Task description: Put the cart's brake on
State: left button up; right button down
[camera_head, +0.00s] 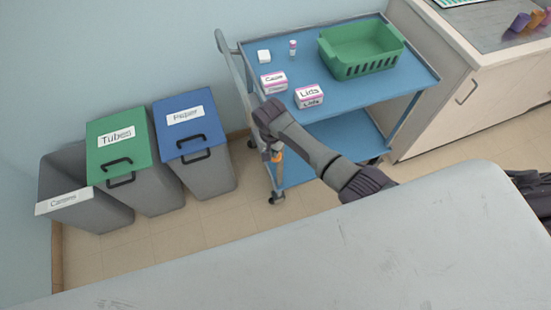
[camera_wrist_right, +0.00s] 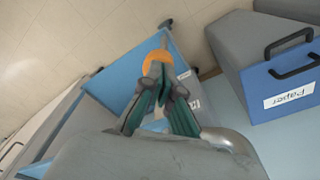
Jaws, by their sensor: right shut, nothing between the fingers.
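The blue two-shelf cart (camera_head: 300,72) stands against the wall, its grey push handle (camera_head: 228,55) at its left end. An orange part (camera_head: 279,156), which may be the brake, shows low at the cart's left end. My right gripper (camera_head: 273,154) points down there, shut and empty. In the right wrist view, its fingertips (camera_wrist_right: 161,80) are together, right at the orange part (camera_wrist_right: 157,60), which curves around beyond them. I cannot tell whether they touch, and the fingers hide some of it. A caster (camera_head: 277,198) shows below. My left gripper is not in view.
A green basket (camera_head: 345,63), labelled boxes (camera_head: 309,98) and a small vial (camera_head: 292,47) stand on the cart's top. Bins with a blue lid (camera_head: 185,110), a green lid (camera_head: 118,130) and an open top (camera_head: 62,180) stand left. A cabinet (camera_head: 470,105) is right.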

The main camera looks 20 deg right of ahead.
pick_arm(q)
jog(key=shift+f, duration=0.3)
pick_arm(e)
jog(key=shift+d+f, duration=0.1)
jog(key=shift+f, duration=0.15)
notch_tip(320, 180, down, 4)
jog(key=b, duration=0.2)
jog(key=shift+b, duration=0.3)
jog(key=shift+w+r, duration=0.1)
jog(key=shift+r, duration=0.15)
jog(key=shift+r+p, duration=0.2)
jog(key=shift+p, duration=0.35)
pick_arm(q)
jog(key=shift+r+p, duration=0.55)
jog(key=shift+p, duration=0.7)
pick_arm(e)
jog(key=shift+s+a+r, duration=0.2)
jog(key=shift+s+a, duration=0.35)
jog(key=shift+a, duration=0.05)
jog(key=shift+s+a+r, duration=0.15)
jog(key=shift+s+a, duration=0.35)
jog(key=shift+a, duration=0.05)
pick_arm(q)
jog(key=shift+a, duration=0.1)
pick_arm(e)
jog(key=shift+r, duration=0.1)
